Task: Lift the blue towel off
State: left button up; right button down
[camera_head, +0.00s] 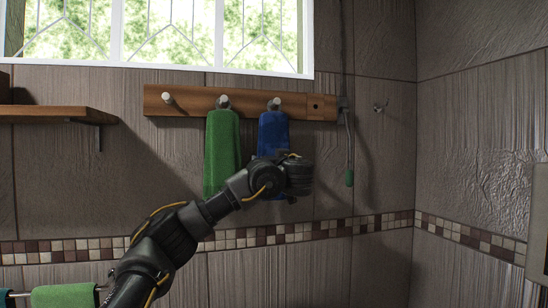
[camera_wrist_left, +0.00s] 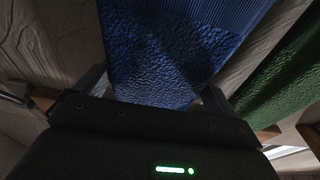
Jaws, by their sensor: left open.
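The blue towel (camera_head: 273,133) hangs from the right peg (camera_head: 274,103) of a wooden rack (camera_head: 190,101) on the wall. My left gripper (camera_head: 295,176) is in front of its lower part and hides the lower end in the head view. In the left wrist view the blue towel (camera_wrist_left: 170,55) fills the middle, between the two spread fingers of my left gripper (camera_wrist_left: 155,92). The fingers are open, one on each side of it. I cannot tell whether they touch it. My right gripper is not in view.
A green towel (camera_head: 221,152) hangs close on the left, from the middle peg (camera_head: 223,101). The left peg (camera_head: 168,98) is bare. A thin hanging tool (camera_head: 349,150) is at the right. A wooden shelf (camera_head: 55,113) is at the left and a window (camera_head: 165,35) above.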

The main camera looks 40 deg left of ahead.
pick_arm(q)
jog(key=shift+w+a, duration=0.1)
jog(key=shift+w, duration=0.1)
jog(key=shift+c, duration=0.4)
jog(key=c, duration=1)
jog(key=shift+r+b, duration=0.5)
jog(key=shift+b, duration=0.3)
jog(key=r+b+v, duration=0.2)
jog(key=b+v, duration=0.8)
jog(key=v, duration=0.8)
jog(key=shift+r, duration=0.7)
jog(key=shift+s, duration=0.1)
